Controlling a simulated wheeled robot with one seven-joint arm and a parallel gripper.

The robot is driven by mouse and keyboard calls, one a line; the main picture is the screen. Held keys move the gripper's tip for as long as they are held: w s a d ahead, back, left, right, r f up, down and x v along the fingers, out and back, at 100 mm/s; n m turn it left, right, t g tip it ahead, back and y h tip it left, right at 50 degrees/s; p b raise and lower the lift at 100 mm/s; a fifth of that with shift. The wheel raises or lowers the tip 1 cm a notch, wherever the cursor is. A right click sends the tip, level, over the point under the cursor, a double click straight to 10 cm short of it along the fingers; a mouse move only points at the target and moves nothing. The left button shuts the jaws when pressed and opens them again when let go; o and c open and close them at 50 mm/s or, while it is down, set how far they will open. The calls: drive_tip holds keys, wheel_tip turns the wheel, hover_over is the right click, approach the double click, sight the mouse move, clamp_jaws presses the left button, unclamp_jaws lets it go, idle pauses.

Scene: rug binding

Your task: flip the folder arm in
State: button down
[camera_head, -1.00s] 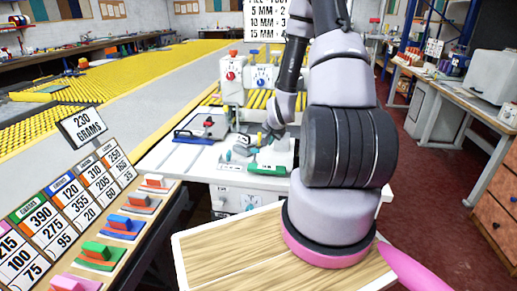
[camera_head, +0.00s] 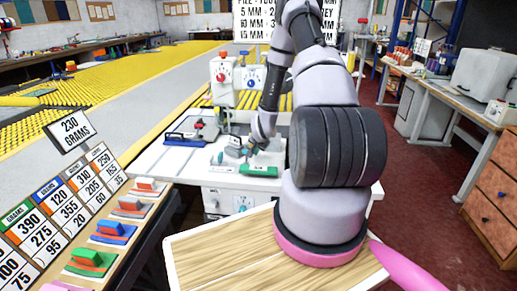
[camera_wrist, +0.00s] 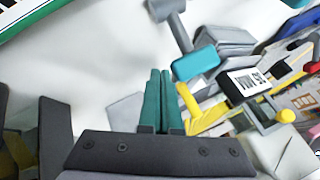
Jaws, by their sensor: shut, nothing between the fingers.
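My gripper (camera_head: 248,151) reaches down over the white machine table in the head view. In the wrist view its two dark green fingers (camera_wrist: 159,100) are shut together with nothing between them. A grey arm with a teal grip (camera_wrist: 195,63), which looks like the folder arm, lies just ahead and right of the fingertips, apart from them in the picture. A small teal part (camera_head: 232,152) shows beside the gripper in the head view. My wrist and fingers partly hide the mechanism there, so I cannot tell whether they touch it.
A yellow lever with a round knob (camera_wrist: 285,116) and a labelled block (camera_wrist: 250,82) sit right of my fingers. A green block (camera_head: 258,171) is at the table's front. A blue-edged device (camera_head: 192,133) stands left. The white surface left of the fingers is clear.

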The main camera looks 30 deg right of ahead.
sight(250, 148)
drive_tip(key=shift+w+a+r, duration=0.1)
drive_tip(key=shift+w+a, duration=0.3)
drive_tip(key=shift+w, duration=0.25)
drive_tip(key=shift+w+a+r, duration=0.1)
drive_tip(key=shift+w+a, duration=0.25)
drive_tip(key=shift+w, duration=0.3)
drive_tip(key=shift+a, duration=0.1)
